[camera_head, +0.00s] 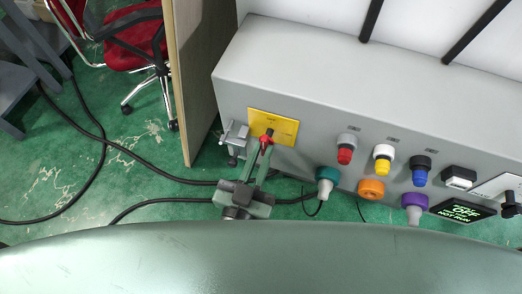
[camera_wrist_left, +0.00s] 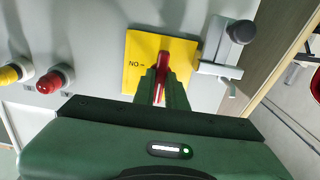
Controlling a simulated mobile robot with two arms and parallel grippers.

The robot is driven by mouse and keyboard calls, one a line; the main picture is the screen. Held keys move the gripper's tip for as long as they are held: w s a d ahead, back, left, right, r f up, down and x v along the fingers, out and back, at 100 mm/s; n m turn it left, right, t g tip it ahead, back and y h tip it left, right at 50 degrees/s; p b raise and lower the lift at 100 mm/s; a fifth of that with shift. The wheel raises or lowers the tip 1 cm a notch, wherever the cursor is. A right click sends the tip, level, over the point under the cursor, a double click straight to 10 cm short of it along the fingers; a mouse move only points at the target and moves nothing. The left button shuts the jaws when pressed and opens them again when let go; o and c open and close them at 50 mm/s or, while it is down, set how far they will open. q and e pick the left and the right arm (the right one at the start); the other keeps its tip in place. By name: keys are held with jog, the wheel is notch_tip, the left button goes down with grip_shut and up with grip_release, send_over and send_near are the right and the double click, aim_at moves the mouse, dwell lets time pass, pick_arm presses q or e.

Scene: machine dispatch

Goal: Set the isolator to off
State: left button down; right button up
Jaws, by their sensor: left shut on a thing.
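The isolator is a yellow plate (camera_head: 287,127) with a red handle (camera_head: 267,139) on the grey machine panel. In the left wrist view the plate (camera_wrist_left: 138,48) carries black lettering that looks like "NO", and the red handle (camera_wrist_left: 163,62) stands out from it. My left gripper (camera_head: 262,152) reaches the panel from below and is shut on the handle; its fingers (camera_wrist_left: 164,84) sit on both sides of it in the left wrist view. The fingers hide part of the handle and plate. My right gripper is not in view.
Right of the isolator are red (camera_head: 346,149), yellow (camera_head: 382,161) and blue (camera_head: 420,170) buttons, with green, orange and purple knobs below. A display (camera_head: 462,210) reads "OFF" and "NOT RUN". A metal latch (camera_head: 234,136) is left of the plate. Black cables cross the green floor.

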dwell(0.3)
pick_arm(q)
jog(key=c, duration=1.4)
grip_release()
jog(key=shift+c, duration=0.2)
jog(key=v, duration=0.8)
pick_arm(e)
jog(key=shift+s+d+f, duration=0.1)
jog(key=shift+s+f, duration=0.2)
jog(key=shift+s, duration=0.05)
pick_arm(q)
jog(key=shift+w, duration=0.1)
